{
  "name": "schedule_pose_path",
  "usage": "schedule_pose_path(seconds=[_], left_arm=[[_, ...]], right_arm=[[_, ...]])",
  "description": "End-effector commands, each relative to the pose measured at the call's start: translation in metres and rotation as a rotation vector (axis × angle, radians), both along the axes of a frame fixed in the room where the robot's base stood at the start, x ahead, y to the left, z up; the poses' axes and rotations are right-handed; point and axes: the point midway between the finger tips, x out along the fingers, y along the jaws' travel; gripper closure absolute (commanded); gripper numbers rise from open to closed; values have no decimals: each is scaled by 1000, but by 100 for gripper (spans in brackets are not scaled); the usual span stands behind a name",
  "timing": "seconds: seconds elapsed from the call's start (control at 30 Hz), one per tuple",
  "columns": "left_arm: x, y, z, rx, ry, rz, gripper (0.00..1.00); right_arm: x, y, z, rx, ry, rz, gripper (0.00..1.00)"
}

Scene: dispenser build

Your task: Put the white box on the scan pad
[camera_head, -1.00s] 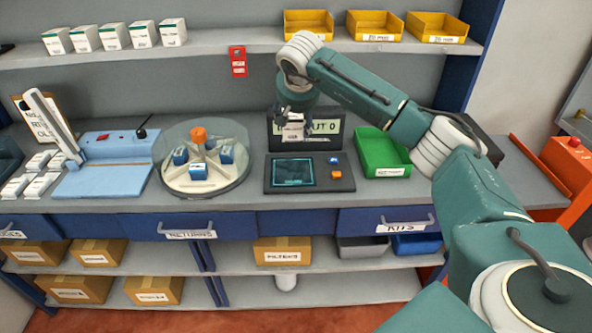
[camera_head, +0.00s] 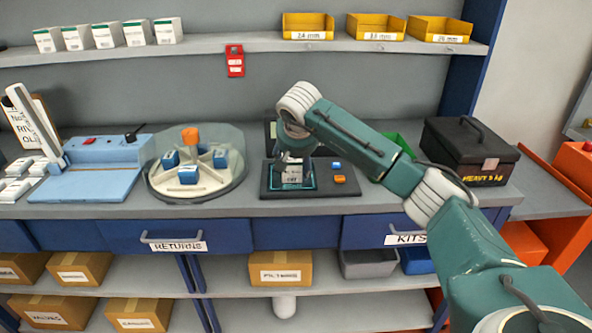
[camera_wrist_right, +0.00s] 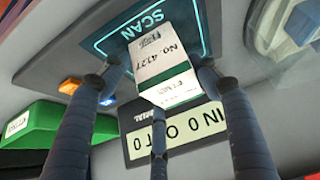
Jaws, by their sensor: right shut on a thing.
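The white box (camera_head: 292,173) is held in my right gripper (camera_head: 294,160) over the lit square of the dark scan pad (camera_head: 268,190). In the right wrist view the white box (camera_wrist_right: 163,58), printed "No. 4127" with a green band, sits between the fingers of my right gripper (camera_wrist_right: 158,78). The scan pad (camera_wrist_right: 100,45) with its "SCAN" lettering shows behind the box. I cannot tell whether the box touches the pad. My left gripper is not in view.
Blue and orange buttons (camera_head: 338,179) sit at the pad's right. The count display (camera_wrist_right: 178,132) stands behind the pad. A green bin (camera_wrist_right: 45,135) and a black case (camera_head: 468,150) are to the right. A round carousel (camera_head: 205,192) stands left.

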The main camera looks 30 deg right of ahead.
Motion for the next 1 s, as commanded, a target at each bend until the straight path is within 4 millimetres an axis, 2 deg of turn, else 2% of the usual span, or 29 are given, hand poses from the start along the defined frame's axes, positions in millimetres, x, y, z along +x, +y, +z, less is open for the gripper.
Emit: schedule_pose_path(seconds=[0.37,0.4,0.47,0.8,1.0], left_arm=[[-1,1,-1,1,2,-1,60],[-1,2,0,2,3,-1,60],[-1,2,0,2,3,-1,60],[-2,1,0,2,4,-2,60],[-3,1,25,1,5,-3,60]], right_arm=[[0,0,-2,0,-2,0,72],[0,0,-2,1,-2,0,31],[0,0,-2,1,-2,0,20],[1,0,1,1,-3,0,20],[-11,7,31,-2,-4,1,20]])
